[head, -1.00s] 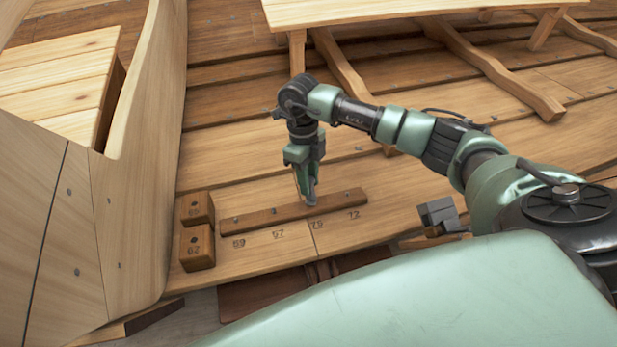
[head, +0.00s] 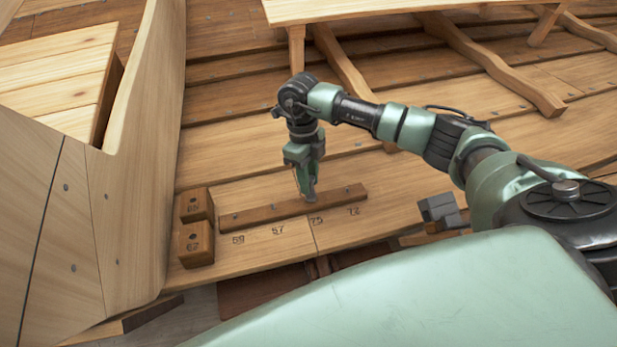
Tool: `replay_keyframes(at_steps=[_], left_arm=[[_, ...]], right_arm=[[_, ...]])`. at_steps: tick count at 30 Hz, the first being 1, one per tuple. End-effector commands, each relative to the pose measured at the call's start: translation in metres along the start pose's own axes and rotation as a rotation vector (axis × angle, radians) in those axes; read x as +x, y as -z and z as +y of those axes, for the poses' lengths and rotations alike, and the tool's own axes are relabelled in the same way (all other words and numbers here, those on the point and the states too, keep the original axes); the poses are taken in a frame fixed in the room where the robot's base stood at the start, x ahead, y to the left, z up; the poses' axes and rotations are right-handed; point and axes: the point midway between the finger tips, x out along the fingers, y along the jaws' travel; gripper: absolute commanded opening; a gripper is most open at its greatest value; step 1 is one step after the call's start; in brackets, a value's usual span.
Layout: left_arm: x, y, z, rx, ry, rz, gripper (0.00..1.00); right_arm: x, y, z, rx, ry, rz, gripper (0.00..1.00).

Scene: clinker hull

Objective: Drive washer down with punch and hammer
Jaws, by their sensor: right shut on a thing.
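My right gripper (head: 307,194) points down at the dark wooden strip (head: 262,213), between its middle and its right end. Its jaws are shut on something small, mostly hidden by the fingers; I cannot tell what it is. The strip lies on the pale plank and carries a few small metal dots, too small to name as washers or rivets. I cannot make out a punch or a hammer. My left gripper is not in view.
Two dark numbered wooden blocks (head: 196,243) stand left of the strip, beside the upright pale plank (head: 130,205). Numbers are marked on the plank (head: 285,248) in front of the strip. A bench (head: 400,10) and slanting timbers (head: 490,65) lie behind my arm.

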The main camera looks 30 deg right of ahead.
Motion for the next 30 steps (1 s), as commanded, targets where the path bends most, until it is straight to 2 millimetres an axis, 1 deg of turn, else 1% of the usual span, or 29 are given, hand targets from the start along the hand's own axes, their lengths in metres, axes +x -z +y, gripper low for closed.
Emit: replay_keyframes(at_steps=[9, 10, 11, 12, 13, 21, 23, 30], left_arm=[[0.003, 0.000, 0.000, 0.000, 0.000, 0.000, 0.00], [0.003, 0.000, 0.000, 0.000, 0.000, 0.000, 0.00], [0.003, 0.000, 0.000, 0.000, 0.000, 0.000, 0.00], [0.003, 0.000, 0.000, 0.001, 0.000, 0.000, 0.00], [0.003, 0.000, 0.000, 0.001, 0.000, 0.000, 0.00], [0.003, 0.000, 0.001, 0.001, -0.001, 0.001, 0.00], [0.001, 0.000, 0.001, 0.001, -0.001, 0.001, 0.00], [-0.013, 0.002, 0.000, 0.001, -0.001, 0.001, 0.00]], right_arm=[[0.004, 0.000, 0.000, 0.000, 0.000, 0.000, 0.00], [0.004, 0.000, 0.000, 0.000, 0.000, 0.000, 0.29], [0.004, 0.000, 0.000, 0.000, 0.000, 0.000, 0.38], [0.004, 0.000, 0.000, 0.000, 0.000, 0.001, 0.49], [0.004, 0.000, 0.000, 0.000, 0.000, 0.001, 0.52], [0.004, 0.000, 0.000, 0.000, 0.000, 0.001, 0.52], [0.001, 0.000, 0.000, 0.000, 0.000, 0.000, 0.52], [-0.027, 0.001, 0.000, 0.000, 0.002, 0.000, 0.52]])
